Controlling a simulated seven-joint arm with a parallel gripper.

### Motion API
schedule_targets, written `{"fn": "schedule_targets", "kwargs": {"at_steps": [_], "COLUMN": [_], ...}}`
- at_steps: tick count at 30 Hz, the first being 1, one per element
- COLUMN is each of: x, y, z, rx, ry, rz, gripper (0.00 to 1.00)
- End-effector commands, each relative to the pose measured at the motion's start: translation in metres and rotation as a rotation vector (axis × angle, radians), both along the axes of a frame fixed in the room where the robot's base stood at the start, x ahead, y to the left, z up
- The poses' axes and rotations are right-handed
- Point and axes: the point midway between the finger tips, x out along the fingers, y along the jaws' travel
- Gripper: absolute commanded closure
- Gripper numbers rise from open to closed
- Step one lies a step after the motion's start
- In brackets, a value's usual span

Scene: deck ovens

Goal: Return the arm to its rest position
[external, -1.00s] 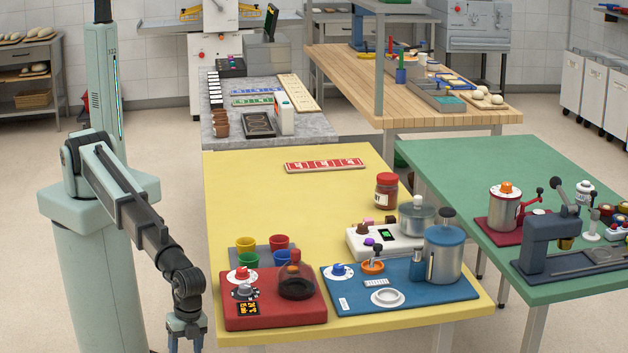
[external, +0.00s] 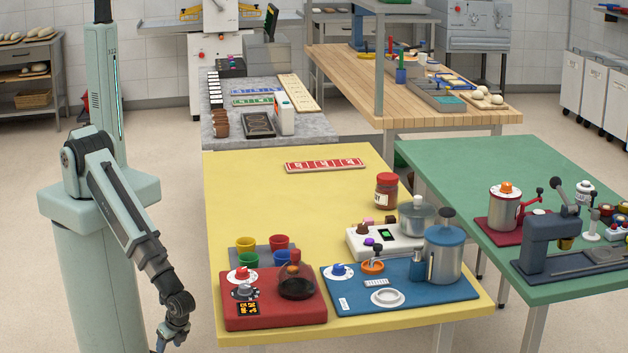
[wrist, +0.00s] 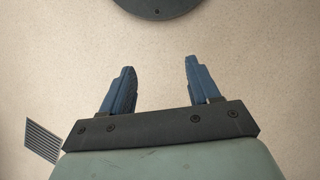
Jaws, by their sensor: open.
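My gripper (wrist: 157,90) shows in the wrist view with its two blue fingers spread apart and nothing between them. It points down over the bare floor (wrist: 255,60). In the external view my arm hangs low beside its pale green column, to the left of the yellow table (external: 260,190). The gripper end is at the bottom edge of that view, clear of the table, and its fingertips are largely out of frame.
The red board (external: 235,317) with knobs and a dark glass pot is nearest to my arm, at the table's front left corner. A blue board (external: 440,297) with a metal canister lies right of it. A dark round shape (wrist: 157,6) and a floor grate (wrist: 43,141) show in the wrist view.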

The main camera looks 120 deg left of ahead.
Motion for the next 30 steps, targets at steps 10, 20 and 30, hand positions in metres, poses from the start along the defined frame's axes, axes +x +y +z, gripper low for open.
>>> {"fn": "schedule_targets", "kwargs": {"at_steps": [10,20,30], "x": [-0.111,-0.147,-0.147], "y": [0.038,0.047,0.047], "z": [-0.021,-0.026,-0.026], "rx": [0.053,0.069,0.069], "ry": [0.123,0.164,0.164], "rz": [0.083,0.111,0.111], "gripper": [0.39,0.39,0.39]}}
